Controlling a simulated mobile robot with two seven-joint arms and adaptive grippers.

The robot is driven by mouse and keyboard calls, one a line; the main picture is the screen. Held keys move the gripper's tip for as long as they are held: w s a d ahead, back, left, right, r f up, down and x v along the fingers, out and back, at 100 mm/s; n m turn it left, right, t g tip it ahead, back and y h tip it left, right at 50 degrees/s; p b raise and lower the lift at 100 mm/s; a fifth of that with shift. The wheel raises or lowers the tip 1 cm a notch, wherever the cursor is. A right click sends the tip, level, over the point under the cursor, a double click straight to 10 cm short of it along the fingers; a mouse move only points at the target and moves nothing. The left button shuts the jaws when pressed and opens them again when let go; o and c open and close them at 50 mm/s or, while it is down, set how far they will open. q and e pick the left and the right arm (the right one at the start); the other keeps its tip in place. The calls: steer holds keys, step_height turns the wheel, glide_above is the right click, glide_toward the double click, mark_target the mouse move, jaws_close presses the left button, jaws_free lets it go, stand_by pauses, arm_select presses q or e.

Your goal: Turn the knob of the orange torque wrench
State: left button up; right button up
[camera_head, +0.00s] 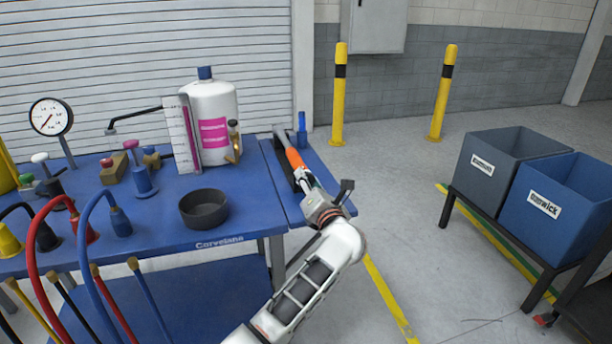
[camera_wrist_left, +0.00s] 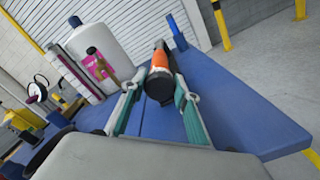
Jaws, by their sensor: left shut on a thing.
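The orange torque wrench (camera_head: 295,158) lies along the right-hand part of the blue table, its far end pointing to the back. In the left wrist view its orange handle (camera_wrist_left: 159,60) ends in a round black knob (camera_wrist_left: 159,90) that faces the camera. My left gripper (camera_head: 310,188) reaches in from the front and is shut on the near end of the wrench. In the left wrist view the teal-padded fingers (camera_wrist_left: 160,84) lie on either side of the knob. My gripper hides the knob in the head view. My right gripper is not in view.
A white bottle (camera_head: 210,118), a pressure gauge (camera_head: 51,117) and a dark round bowl (camera_head: 203,208) stand left of the wrench. A small blue upright object (camera_head: 302,129) is just behind it. Grey (camera_head: 478,171) and blue (camera_head: 537,213) bins stand apart at the right.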

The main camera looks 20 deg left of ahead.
arm_select(q)
steer(key=shift+r+m+p, duration=0.3)
steer(key=shift+m+p, duration=0.5)
steer(key=shift+m, duration=0.1)
steer(key=shift+f+m+p, duration=0.15)
steer(key=shift+m+p, duration=0.9)
steer(key=shift+m, duration=0.05)
steer(key=shift+f+m+p, duration=0.1)
steer(key=shift+m+p, duration=0.35)
steer(key=shift+m, duration=0.15)
steer(key=shift+f+m+p, duration=0.2)
steer(key=shift+m+p, duration=0.25)
steer(key=shift+m, duration=0.15)
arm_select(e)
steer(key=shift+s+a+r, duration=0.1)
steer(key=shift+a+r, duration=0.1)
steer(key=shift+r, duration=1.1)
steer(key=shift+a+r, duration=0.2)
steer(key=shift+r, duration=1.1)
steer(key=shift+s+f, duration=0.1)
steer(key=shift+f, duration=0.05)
arm_select(q)
steer(key=o, duration=1.1)
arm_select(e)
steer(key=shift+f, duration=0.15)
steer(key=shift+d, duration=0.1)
